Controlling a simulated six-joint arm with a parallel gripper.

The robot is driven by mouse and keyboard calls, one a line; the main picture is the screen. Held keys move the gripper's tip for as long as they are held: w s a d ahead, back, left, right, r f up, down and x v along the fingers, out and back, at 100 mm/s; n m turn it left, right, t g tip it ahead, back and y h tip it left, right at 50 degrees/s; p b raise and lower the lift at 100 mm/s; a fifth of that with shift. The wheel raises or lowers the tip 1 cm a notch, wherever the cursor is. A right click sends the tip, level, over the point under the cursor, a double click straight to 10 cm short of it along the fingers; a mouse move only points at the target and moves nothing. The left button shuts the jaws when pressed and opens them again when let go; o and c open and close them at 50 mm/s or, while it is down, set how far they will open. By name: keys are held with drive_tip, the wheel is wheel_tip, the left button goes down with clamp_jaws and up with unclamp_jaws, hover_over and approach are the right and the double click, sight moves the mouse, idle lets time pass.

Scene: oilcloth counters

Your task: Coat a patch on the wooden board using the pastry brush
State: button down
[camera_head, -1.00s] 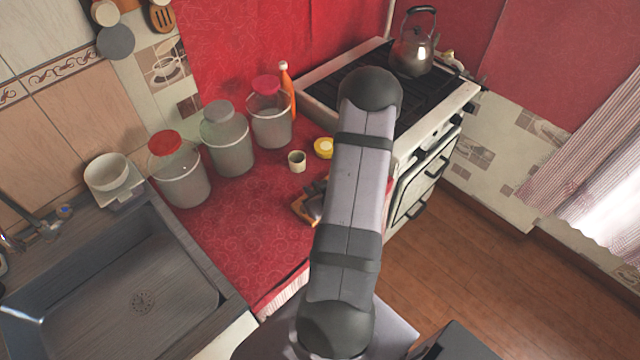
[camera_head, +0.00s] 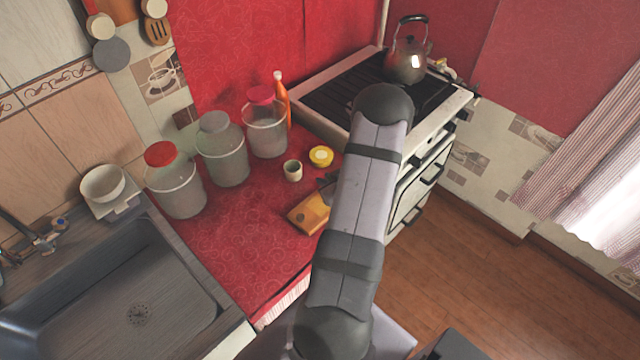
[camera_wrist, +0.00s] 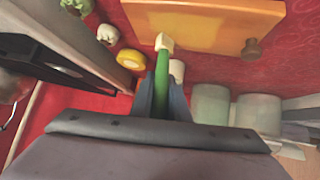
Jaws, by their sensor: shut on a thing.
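The wooden board (camera_head: 306,214) lies on the red counter and is partly hidden by my arm in the head view. In the wrist view the orange-brown board (camera_wrist: 195,18) fills the top middle. My gripper (camera_wrist: 163,92) is shut on the green handle of the pastry brush (camera_wrist: 162,70). The brush's cream head (camera_wrist: 164,42) points to the board and overlaps its lower edge in the wrist view. I cannot tell whether it touches the board. In the head view my arm hides the brush.
A small cup (camera_head: 292,170) and a yellow-lidded jar (camera_head: 320,156) stand behind the board. Several lidded canisters (camera_head: 222,155) line the wall. The stove (camera_head: 420,135) with a kettle (camera_head: 406,63) is at right, the sink (camera_head: 135,295) at left. A brown knob (camera_wrist: 251,48) is at the board's edge.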

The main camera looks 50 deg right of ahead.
drive_tip(key=shift+d, duration=0.85)
wheel_tip(320, 180, up, 8)
drive_tip(key=d+p, duration=0.1)
drive_tip(key=p, duration=0.5)
drive_tip(key=shift+p, duration=0.3)
drive_tip(key=shift+w+a, duration=0.1)
